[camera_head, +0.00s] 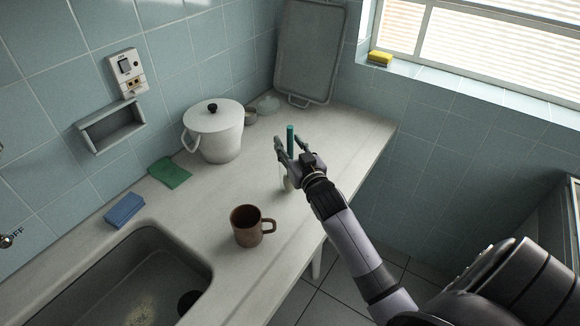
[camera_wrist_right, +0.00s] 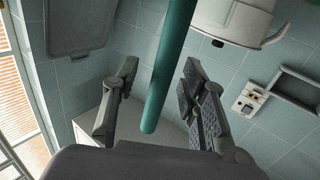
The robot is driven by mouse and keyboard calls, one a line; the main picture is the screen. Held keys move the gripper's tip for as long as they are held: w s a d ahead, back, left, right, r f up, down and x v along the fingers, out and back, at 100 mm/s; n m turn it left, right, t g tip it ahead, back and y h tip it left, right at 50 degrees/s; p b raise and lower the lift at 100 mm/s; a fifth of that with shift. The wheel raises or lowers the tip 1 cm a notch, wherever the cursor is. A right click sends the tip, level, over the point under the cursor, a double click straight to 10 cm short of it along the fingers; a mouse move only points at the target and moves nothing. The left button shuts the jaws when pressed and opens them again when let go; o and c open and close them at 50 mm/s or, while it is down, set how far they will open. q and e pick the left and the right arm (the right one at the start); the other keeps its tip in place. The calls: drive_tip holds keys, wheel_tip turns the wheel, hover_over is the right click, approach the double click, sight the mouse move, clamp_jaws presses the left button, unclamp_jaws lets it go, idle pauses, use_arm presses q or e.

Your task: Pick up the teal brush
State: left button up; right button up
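The teal brush (camera_head: 291,139) stands upright above the counter, its handle rising between the fingers of my right gripper (camera_head: 288,152). A pale, partly hidden piece shows below the gripper at the counter; I cannot tell if it is the brush's head or a holder. In the right wrist view the teal handle (camera_wrist_right: 168,68) runs between the two fingers of my right gripper (camera_wrist_right: 158,95). The fingers are open, with a gap visible on each side of the handle. My left gripper is not in view.
A brown mug (camera_head: 246,226) stands nearby on the counter (camera_head: 205,205). A white lidded pot (camera_head: 214,135) and a leaning grey tray (camera_head: 309,52) are at the back. A green cloth (camera_head: 170,172), a blue sponge (camera_head: 125,211) and the sink (camera_head: 140,275) lie left.

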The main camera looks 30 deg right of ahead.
clamp_jaws()
idle(0.5)
